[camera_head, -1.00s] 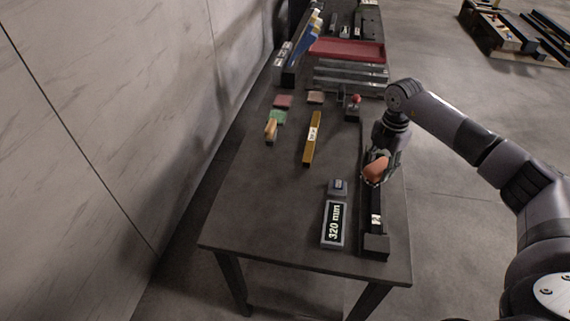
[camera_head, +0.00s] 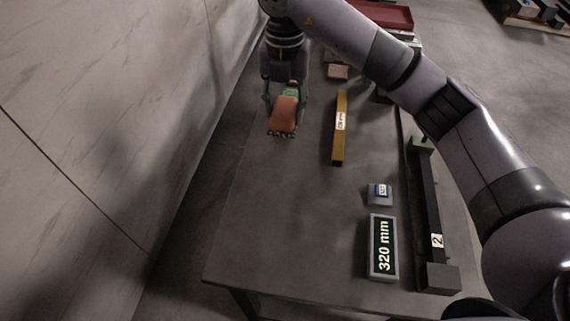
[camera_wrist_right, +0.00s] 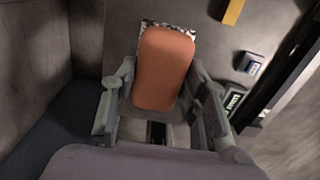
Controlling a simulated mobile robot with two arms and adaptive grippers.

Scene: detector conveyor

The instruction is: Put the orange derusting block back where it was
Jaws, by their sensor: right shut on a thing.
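The orange derusting block (camera_head: 284,116) is in my right gripper (camera_head: 285,104), at the left side of the table. In the right wrist view the block (camera_wrist_right: 165,68) sits between the two fingers of the gripper (camera_wrist_right: 163,88), with a speckled grey edge behind it. I cannot tell whether the block touches the table. A green block (camera_head: 292,92) shows partly just behind the gripper, and a pinkish block (camera_head: 338,72) lies farther back to the right. My left gripper is not in view.
A yellow labelled bar (camera_head: 340,135) lies to the right of the gripper. A 320 mm display (camera_head: 383,248), a small grey box (camera_head: 379,195) and a long dark rail (camera_head: 431,215) are at the right. A red tray (camera_head: 385,14) is at the back. The front left tabletop is clear.

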